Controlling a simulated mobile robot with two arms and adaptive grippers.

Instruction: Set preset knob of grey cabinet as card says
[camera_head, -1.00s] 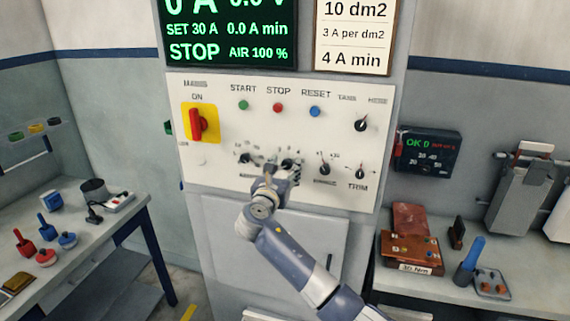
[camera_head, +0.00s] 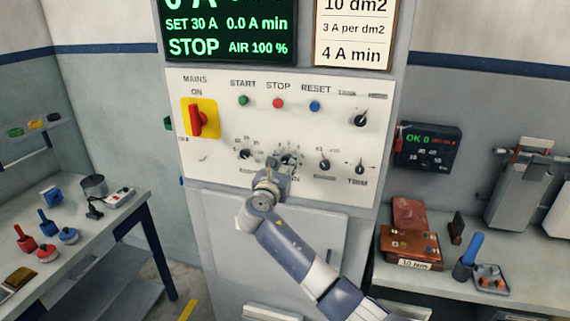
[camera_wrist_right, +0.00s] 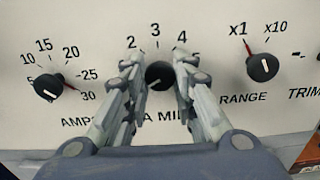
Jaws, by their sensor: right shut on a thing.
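The grey cabinet (camera_head: 225,170) stands ahead with a white control panel. Its card (camera_head: 353,35) reads 10 dm2, 3 A per dm2, 4 A min. The display (camera_head: 230,30) reads SET 30 A, 0.0 A min, STOP, AIR 100 %. My right gripper (camera_head: 278,160) is at the lower middle knob. In the wrist view, my right gripper (camera_wrist_right: 158,82) is shut on that black knob (camera_wrist_right: 158,72), a finger on each side. Numbers 2, 3 and 4 show above it; its label is partly hidden, reading "A MI". Its pointing direction is unclear. My left gripper is out of view.
The amps knob (camera_wrist_right: 48,86) is left of the held knob, its red line near 25 to 30. The range knob (camera_wrist_right: 262,67) is right, red line toward x1. The red mains switch (camera_head: 197,121) and trim knob (camera_head: 359,169) are nearby. Benches stand on both sides.

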